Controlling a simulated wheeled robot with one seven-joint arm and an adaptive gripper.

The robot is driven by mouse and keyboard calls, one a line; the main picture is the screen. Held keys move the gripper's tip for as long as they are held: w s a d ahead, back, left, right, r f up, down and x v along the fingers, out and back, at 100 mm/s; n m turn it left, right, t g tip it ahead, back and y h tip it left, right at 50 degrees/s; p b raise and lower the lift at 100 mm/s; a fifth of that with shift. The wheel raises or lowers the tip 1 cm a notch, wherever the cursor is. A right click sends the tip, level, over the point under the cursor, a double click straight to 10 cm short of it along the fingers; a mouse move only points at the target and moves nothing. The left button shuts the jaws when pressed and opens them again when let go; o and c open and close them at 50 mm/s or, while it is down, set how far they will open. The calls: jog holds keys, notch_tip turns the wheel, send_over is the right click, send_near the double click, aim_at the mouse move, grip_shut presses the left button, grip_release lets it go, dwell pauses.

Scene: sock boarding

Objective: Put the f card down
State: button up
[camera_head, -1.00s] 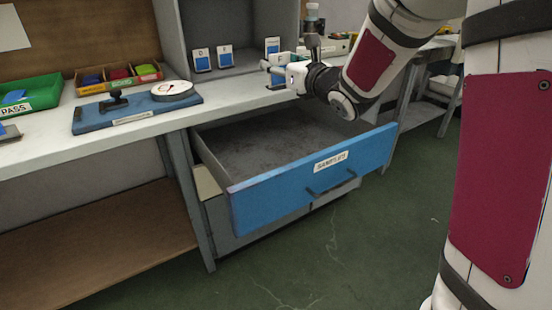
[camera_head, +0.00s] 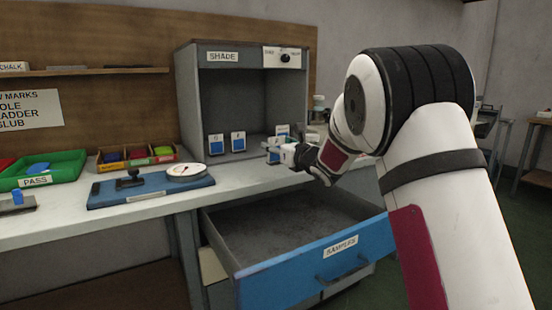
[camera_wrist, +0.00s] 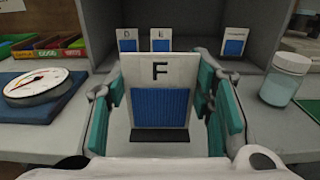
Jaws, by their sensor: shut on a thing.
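The F card (camera_wrist: 160,105) is white with a black letter F and a blue knit patch, and has a dark strip at its lower edge. It fills the middle of the wrist view, upright between the green-lined fingers of my gripper (camera_wrist: 165,120). My gripper is shut on it. In the head view my gripper (camera_head: 277,152) is at the front of the grey shade booth (camera_head: 187,95), above the bench edge. I cannot tell whether the card touches the bench.
Cards D (camera_wrist: 127,40) and E (camera_wrist: 160,40), and a third card (camera_wrist: 235,42), stand inside the booth. A jar (camera_wrist: 286,80) stands right of my gripper and a dial gauge (camera_wrist: 37,86) left. The open samples drawer (camera_head: 300,222) juts out below the bench (camera_head: 60,225).

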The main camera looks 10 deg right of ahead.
aim_at(276, 161)
jog(key=shift+w+f, duration=0.3)
jog(key=shift+w, duration=0.25)
notch_tip(276, 161, down, 3)
jog(key=shift+f+b, duration=0.1)
jog(key=shift+b, duration=0.7)
jog(key=shift+s, duration=0.1)
jog(key=shift+f+b, duration=0.55)
jog(key=shift+b, duration=0.6)
jog(key=o, duration=0.9)
jog(key=shift+o, duration=0.2)
jog(key=shift+r, duration=0.15)
jog(key=r+p, duration=0.1)
jog(key=p, duration=0.1)
jog(key=shift+r+p, duration=0.2)
jog(key=shift+p, duration=0.2)
jog(key=v, duration=1.2)
jog(key=shift+f+p, duration=0.2)
jog(key=shift+p, duration=0.2)
